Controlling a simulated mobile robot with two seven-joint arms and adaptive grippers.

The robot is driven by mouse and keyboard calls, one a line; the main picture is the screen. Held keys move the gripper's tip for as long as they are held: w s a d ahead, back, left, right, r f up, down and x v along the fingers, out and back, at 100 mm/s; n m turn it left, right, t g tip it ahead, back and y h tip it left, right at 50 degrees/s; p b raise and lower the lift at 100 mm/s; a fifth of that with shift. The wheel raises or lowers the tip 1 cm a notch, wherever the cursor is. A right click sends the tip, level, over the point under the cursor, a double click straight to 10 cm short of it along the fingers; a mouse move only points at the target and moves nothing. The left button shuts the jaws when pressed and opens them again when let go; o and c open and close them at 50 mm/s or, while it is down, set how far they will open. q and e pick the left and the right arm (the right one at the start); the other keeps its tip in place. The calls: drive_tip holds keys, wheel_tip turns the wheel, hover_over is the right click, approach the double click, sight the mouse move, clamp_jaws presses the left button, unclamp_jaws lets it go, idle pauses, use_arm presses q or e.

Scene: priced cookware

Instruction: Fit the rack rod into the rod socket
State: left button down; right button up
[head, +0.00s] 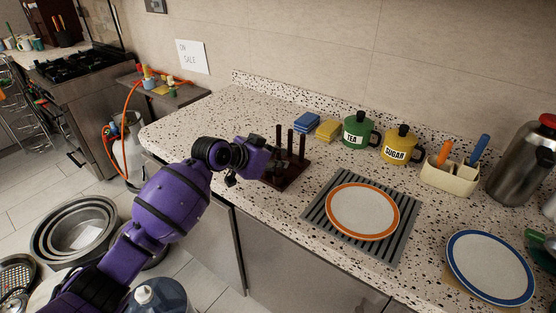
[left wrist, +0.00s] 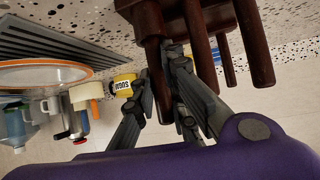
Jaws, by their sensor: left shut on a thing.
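A dark brown wooden rack (head: 296,177) with upright rods stands on the speckled counter. My left gripper (head: 274,166) is at the rack's left side, low among the rods. In the left wrist view, where the scene appears upside down, the fingers (left wrist: 162,95) are shut on a dark rack rod (left wrist: 155,62). The held rod runs up to the rack's base (left wrist: 128,8) in that picture. I cannot tell whether its end is inside a socket; the rod socket is hidden. Other rods (left wrist: 254,42) stand beside it. My right gripper is not in view.
A grey striped mat (head: 316,209) with an orange-rimmed plate (head: 362,211) lies right of the rack. Blue sponges (head: 306,122), a yellow sponge (head: 328,130), a green tea canister (head: 356,131) and a yellow sugar canister (head: 397,146) stand behind. Counter left of the rack is clear.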

use_arm(q)
drive_tip(key=shift+f, duration=0.3)
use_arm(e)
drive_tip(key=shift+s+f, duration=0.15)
use_arm(q)
drive_tip(key=c, duration=1.7)
unclamp_jaws()
drive_tip(key=shift+c, duration=0.2)
drive_tip(key=shift+o, duration=0.3)
drive_tip(key=shift+f, duration=0.15)
drive_tip(key=shift+s+a+r, duration=0.25)
drive_tip(key=shift+s+a, duration=0.05)
drive_tip(key=shift+a, duration=0.1)
drive_tip(key=v, duration=1.1)
drive_tip(key=shift+r, duration=0.35)
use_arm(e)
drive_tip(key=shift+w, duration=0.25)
use_arm(q)
drive_tip(key=shift+w+d, duration=0.1)
